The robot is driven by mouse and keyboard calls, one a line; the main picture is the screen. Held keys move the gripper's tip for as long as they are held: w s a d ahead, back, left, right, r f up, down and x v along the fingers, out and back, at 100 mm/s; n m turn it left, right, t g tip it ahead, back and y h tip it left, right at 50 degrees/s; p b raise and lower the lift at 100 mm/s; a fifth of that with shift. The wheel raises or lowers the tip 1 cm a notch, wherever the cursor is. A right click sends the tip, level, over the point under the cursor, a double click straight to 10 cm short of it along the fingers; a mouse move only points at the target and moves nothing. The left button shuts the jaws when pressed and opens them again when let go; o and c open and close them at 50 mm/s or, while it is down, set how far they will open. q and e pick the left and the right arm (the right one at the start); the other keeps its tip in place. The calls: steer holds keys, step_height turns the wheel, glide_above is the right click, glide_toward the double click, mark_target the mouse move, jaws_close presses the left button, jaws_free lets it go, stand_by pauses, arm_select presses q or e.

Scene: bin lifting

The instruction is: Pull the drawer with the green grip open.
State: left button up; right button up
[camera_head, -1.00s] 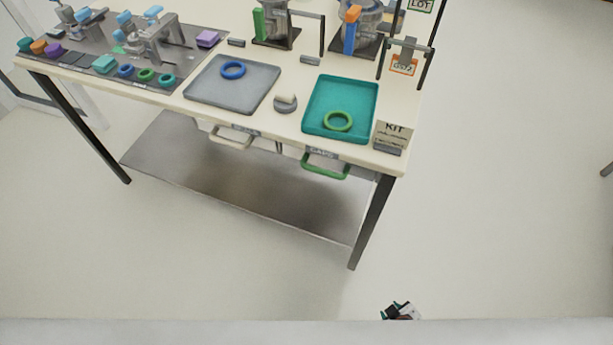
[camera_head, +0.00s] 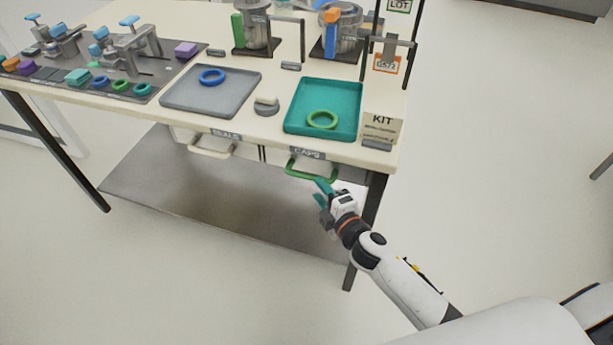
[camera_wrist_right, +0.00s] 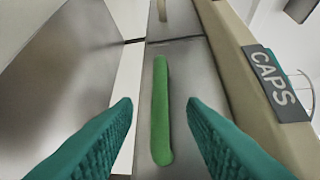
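The drawer with the green grip sits under the table's front edge at the right, below a CAPS label (camera_head: 307,153). Its green grip (camera_head: 312,170) is a bar handle, and the drawer looks closed. In the right wrist view the green grip (camera_wrist_right: 161,110) runs lengthwise between my fingers, with the grey drawer front (camera_wrist_right: 185,85) behind it. My right gripper (camera_head: 322,192) has teal fingers and is just below and in front of the grip. In the wrist view the right gripper (camera_wrist_right: 158,108) is open, its fingers apart on either side of the grip, touching nothing visibly. My left gripper is not in view.
A second drawer with a pale grip (camera_head: 212,150) is to the left under a SEALS label (camera_head: 226,135). A lower metal shelf (camera_head: 200,190) lies beneath. A table leg (camera_head: 374,200) stands just right of my right gripper. The tabletop holds a grey tray (camera_head: 210,92) and teal tray (camera_head: 322,106).

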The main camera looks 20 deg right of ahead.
mark_target(308, 174)
steer(key=x, duration=0.7)
jaws_close()
